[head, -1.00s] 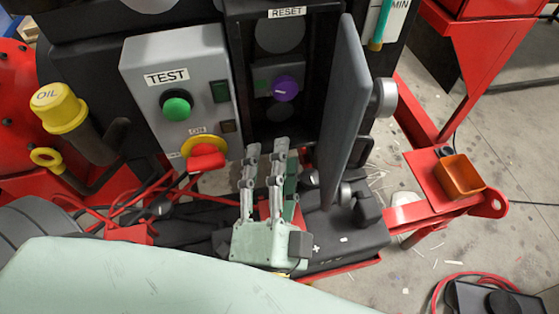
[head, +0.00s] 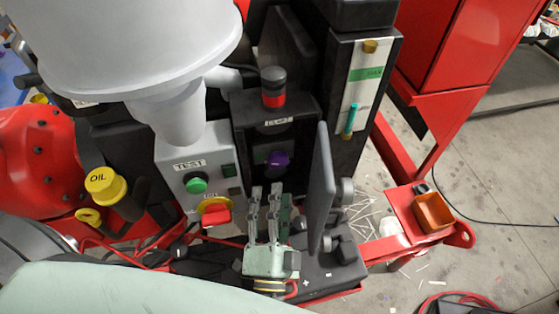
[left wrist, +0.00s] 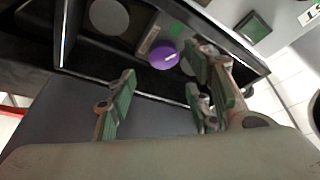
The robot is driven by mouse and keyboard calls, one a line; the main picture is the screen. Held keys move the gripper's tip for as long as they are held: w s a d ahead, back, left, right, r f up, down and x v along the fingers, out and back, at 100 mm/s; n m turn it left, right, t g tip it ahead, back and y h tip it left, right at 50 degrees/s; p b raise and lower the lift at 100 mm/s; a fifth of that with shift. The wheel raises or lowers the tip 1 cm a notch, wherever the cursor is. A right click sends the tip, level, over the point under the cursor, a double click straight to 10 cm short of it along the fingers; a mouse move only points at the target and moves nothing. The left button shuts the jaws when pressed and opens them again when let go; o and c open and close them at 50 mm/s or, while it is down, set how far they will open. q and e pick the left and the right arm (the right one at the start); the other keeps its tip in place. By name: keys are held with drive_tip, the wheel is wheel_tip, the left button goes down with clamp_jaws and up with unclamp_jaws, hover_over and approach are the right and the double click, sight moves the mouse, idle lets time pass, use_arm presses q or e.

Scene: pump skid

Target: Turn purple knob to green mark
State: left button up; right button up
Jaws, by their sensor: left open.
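The purple knob (head: 277,160) sits inside a black box (head: 244,150) whose door stands open on the right. A green mark (head: 261,157) lies left of the knob in the head view. In the left wrist view the purple knob (left wrist: 163,54) carries a short white line pointing right, and the green mark (left wrist: 178,31) is above and right of it. My left gripper (head: 266,190) is open and empty, in front of and below the knob, apart from it. Its fingertips (left wrist: 163,82) spread either side below the knob in the wrist view. My right gripper is not in view.
The open door (head: 321,195) stands close right of my left gripper. A grey panel with a green TEST button (head: 196,185) and a red handle (head: 217,215) is at left. A large grey body (head: 130,45) overhangs the upper left.

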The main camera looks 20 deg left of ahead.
sight(281, 167)
use_arm(q)
drive_tip(key=p+x, duration=0.3)
drive_tip(key=x, duration=0.3)
drive_tip(key=shift+w+r, duration=0.1)
drive_tip(key=shift+w, duration=0.1)
drive_tip(key=shift+w+a, duration=0.1)
drive_tip(key=shift+w, duration=0.3)
drive_tip(key=shift+c, duration=0.2)
drive_tip(key=shift+s, duration=0.1)
drive_tip(key=c, duration=1)
drive_tip(key=n+b, duration=0.1)
drive_tip(key=b, duration=0.3)
drive_tip(key=f+n+y+b, duration=0.1)
drive_tip(key=n+b, duration=0.1)
drive_tip(key=b, duration=0.2)
drive_tip(key=shift+r+n+b, duration=0.2)
drive_tip(key=shift+n+b, duration=0.1)
drive_tip(key=shift+b, duration=0.25)
drive_tip(key=shift+d, duration=0.2)
